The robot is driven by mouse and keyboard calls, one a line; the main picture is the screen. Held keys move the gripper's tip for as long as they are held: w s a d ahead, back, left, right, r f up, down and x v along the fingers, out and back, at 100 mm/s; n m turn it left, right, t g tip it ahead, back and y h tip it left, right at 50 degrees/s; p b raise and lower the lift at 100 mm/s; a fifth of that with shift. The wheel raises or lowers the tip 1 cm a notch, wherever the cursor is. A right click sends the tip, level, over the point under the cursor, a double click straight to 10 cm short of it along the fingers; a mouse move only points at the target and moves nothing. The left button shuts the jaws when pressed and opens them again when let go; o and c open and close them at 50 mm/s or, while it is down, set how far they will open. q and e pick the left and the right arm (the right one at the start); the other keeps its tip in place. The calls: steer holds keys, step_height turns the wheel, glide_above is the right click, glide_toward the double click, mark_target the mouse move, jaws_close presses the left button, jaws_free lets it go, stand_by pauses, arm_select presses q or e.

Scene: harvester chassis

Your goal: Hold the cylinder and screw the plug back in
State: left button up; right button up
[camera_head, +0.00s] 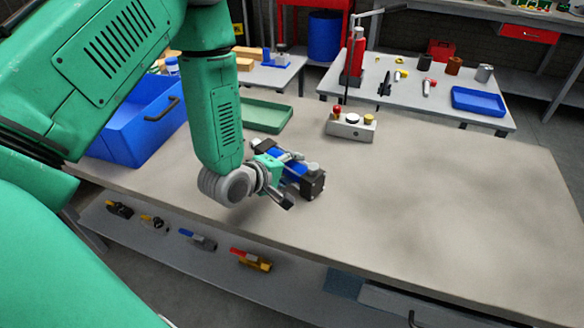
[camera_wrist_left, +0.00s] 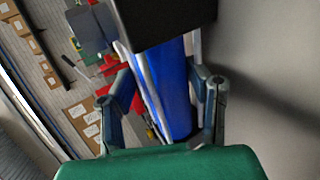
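A blue cylinder (camera_head: 294,173) with a black end block (camera_head: 313,186) lies slanted on the workbench in the head view. My left gripper (camera_head: 288,180) reaches it from the left, its fingers apart on either side of the body. The left wrist view shows the blue body (camera_wrist_left: 172,95) between the fingers (camera_wrist_left: 165,85), with the black end block (camera_wrist_left: 165,22) above. Gaps show beside the body; firm contact cannot be seen. A small grey round piece (camera_head: 313,168) sits at the end block; I cannot tell if it is the plug. My right gripper is out of view.
A metal block with red, white and gold knobs (camera_head: 350,126) stands behind the cylinder. A green tray (camera_head: 266,116) and a blue bin (camera_head: 137,125) are further left. The bench's right half is clear. A lower shelf (camera_head: 200,262) holds several tools.

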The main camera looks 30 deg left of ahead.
arm_select(q)
steer(key=v, duration=0.6)
steer(key=a+v, duration=0.1)
steer(key=v, duration=0.2)
steer(key=shift+s+a, duration=0.1)
steer(key=shift+s, duration=0.25)
steer(key=s+p, duration=0.1)
steer(key=s+r+p, duration=0.1)
steer(key=p, duration=0.1)
steer(key=shift+d+r, duration=0.15)
steer(key=shift+d, duration=0.15)
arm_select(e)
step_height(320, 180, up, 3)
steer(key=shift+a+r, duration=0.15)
arm_select(q)
steer(key=shift+a, duration=0.3)
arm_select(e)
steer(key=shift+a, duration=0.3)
arm_select(q)
steer(key=shift+d, duration=0.15)
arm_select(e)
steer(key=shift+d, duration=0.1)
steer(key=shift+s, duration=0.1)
